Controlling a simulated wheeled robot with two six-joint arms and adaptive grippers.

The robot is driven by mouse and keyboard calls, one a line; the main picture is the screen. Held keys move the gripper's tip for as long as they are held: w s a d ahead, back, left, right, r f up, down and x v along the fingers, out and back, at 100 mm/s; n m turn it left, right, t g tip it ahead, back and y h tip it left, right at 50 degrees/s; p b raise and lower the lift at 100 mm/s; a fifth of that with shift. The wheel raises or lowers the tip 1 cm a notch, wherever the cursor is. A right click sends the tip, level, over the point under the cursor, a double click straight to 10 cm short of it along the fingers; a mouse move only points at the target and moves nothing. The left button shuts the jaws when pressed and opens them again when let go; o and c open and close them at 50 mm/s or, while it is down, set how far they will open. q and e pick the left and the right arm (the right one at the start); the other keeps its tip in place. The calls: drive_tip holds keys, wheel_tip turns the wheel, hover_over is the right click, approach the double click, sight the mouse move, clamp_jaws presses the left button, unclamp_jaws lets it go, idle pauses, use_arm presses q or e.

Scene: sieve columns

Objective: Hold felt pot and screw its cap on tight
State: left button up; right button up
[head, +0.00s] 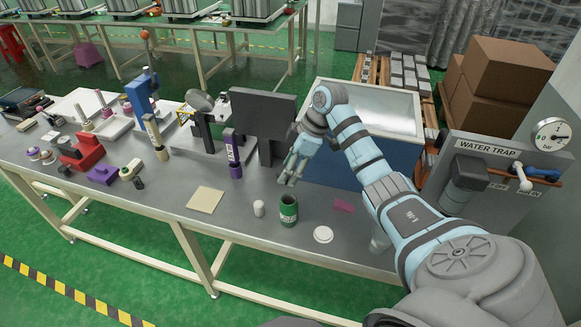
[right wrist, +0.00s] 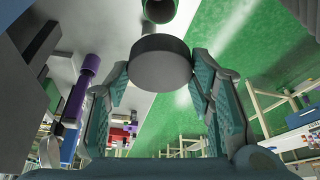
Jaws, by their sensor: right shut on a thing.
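The felt pot (head: 288,210) is a green jar with a pale label. It stands upright near the table's front edge with its top open and dark. Part of it also shows at the top of the right wrist view (right wrist: 174,10). My right gripper (head: 287,180) is just above and behind the pot. In the right wrist view its two teal-padded fingers are shut on a dark grey round cap (right wrist: 160,64). The cap is apart from the pot in that view; the fingers hide it in the head view. My left gripper is not in view.
A white disc (head: 323,234), a small white cylinder (head: 259,208), a beige square (head: 205,199) and a pink patch (head: 344,205) lie around the pot. A purple bottle (head: 233,155) and a dark grey stand (head: 265,115) are behind. A blue-sided bin (head: 345,150) is at back right.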

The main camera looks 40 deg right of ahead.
drive_tip(key=shift+w+d+p, duration=0.1)
drive_tip(key=shift+d+p, duration=0.1)
drive_tip(key=shift+p, duration=0.6)
use_arm(q)
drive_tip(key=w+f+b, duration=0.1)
drive_tip(key=b, duration=0.2)
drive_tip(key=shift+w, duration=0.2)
use_arm(e)
wheel_tip(320, 180, down, 6)
drive_tip(key=shift+r, duration=0.2)
drive_tip(key=shift+s+r, duration=0.1)
drive_tip(key=shift+s, duration=0.15)
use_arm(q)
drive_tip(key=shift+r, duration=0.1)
use_arm(e)
drive_tip(key=shift+w, duration=0.1)
use_arm(q)
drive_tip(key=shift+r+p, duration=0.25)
drive_tip(key=shift+p, duration=0.25)
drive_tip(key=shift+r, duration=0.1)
